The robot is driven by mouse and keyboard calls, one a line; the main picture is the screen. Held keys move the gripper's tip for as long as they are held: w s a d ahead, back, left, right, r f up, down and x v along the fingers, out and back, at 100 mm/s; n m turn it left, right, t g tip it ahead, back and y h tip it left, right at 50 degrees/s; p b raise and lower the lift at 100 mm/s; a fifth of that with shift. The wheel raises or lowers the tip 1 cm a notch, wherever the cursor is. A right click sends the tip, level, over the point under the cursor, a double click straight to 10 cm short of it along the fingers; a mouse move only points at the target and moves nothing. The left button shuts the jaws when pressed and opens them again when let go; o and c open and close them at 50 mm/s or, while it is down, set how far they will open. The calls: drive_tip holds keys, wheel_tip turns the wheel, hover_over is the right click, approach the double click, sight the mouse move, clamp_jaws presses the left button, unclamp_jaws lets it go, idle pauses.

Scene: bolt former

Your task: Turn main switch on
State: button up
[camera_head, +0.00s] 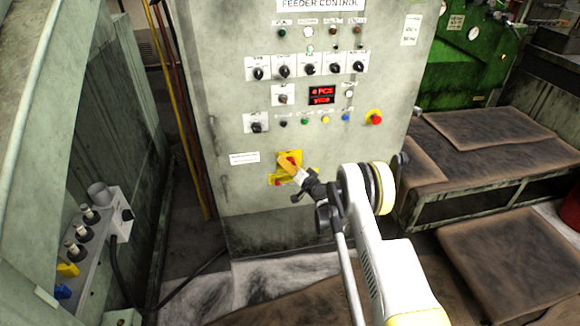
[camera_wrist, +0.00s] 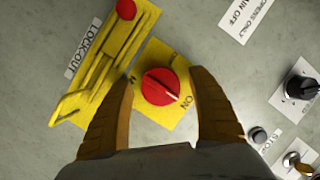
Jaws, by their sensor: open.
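The main switch (camera_wrist: 160,86) is a round red knob on a yellow plate (camera_wrist: 152,119) marked ON. In the wrist view its pale pointer line runs toward the ON side. In the head view the yellow plate (camera_head: 274,180) is low on the grey feeder control cabinet, partly hidden by my gripper. My gripper (camera_wrist: 162,88) is open, with one tan finger on each side of the red knob. A small gap shows between each finger and the knob. I cannot tell whether the fingertips touch the plate. My gripper also shows in the head view (camera_head: 290,165).
A yellow lockout bracket (camera_wrist: 105,65) with a red button sits beside the plate. Black knobs (camera_head: 310,69), coloured buttons and a red emergency button (camera_head: 375,117) are higher on the cabinet (camera_head: 230,100). A brown-topped bench (camera_head: 500,140) stands at the right.

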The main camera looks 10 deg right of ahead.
drive_tip(key=v, duration=0.7)
drive_tip(key=shift+s, duration=0.25)
drive_tip(key=shift+d, duration=0.1)
drive_tip(key=s+a+r+n+g, duration=0.1)
drive_tip(key=s+a+r, duration=0.1)
drive_tip(key=r, duration=0.7)
drive_tip(key=s+a+r+n+g, duration=0.1)
drive_tip(key=a+r+n+g, duration=0.1)
drive_tip(key=r, duration=0.7)
drive_tip(key=s+a+r+n+g, duration=0.2)
drive_tip(key=s+r, duration=0.8)
drive_tip(key=s, duration=0.2)
drive_tip(key=s+d+g+h, duration=0.1)
drive_tip(key=s+d+h, duration=0.1)
drive_tip(key=s, duration=1.4)
drive_tip(key=s+d+n+g+h, duration=0.1)
drive_tip(key=s+d+g+h, duration=0.1)
drive_tip(key=s, duration=1.4)
drive_tip(key=shift+f, duration=0.3)
